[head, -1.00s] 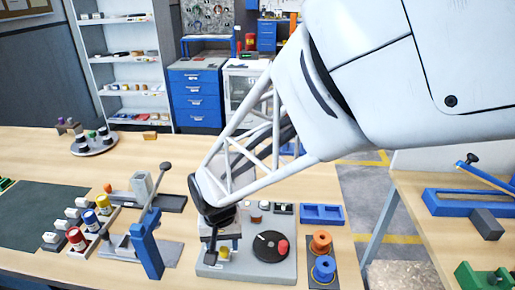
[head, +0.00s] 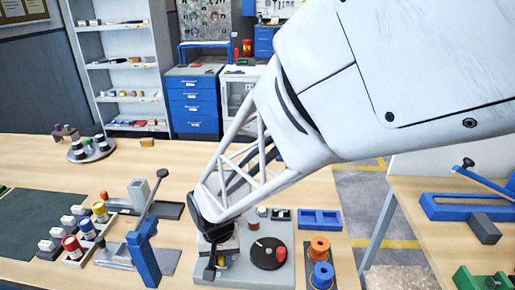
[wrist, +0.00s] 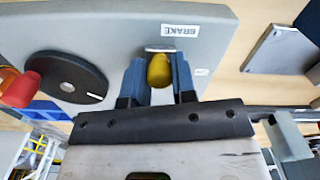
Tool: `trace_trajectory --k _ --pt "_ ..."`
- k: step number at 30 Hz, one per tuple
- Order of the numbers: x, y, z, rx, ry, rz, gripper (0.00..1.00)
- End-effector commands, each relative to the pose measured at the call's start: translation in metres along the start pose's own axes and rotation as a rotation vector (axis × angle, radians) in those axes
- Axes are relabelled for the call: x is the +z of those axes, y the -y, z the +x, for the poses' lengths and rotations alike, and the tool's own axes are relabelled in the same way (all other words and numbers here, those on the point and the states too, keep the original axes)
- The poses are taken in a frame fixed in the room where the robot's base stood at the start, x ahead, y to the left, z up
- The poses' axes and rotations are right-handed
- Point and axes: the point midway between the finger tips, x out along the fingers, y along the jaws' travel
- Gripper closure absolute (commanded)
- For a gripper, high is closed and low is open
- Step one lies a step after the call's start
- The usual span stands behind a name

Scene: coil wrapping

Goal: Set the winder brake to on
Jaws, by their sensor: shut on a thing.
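The winder is a grey base (head: 240,272) with a black disc (head: 268,253) and a red knob (head: 281,253) on it. In the wrist view, the winder base (wrist: 100,22) carries a white label (wrist: 180,30) reading BRAKE, seen upside down. The yellow brake knob (wrist: 158,70) is below that label, between the two blue-grey fingers of my gripper (wrist: 159,82). The fingers are shut on it from both sides. A small white tag (wrist: 202,72) sits beside it, too small to read surely. In the head view my gripper (head: 213,265) hides the brake knob.
An orange spool (head: 319,247) and a blue spool (head: 322,275) stand right of the winder, near a blue tray (head: 320,219). Left of my gripper is a blue upright lever stand (head: 144,255). Several coloured spools stand farther left. The table behind is mostly clear.

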Motion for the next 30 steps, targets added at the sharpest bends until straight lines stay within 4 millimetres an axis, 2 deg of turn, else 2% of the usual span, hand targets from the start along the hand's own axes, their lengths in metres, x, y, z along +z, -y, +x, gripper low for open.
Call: trace_trajectory --k 8,18,28,29,30 --pt "-0.001 0.004 0.0 0.0 0.0 -0.001 1.0" --pt "-0.008 0.034 -0.001 0.0 0.0 -0.002 1.0" --pt "-0.009 0.037 -0.001 -0.003 -0.002 -0.001 1.0" --pt "-0.009 0.037 -0.001 -0.003 -0.002 -0.001 0.68" --pt "-0.009 0.037 -0.001 -0.003 -0.002 -0.001 0.62"
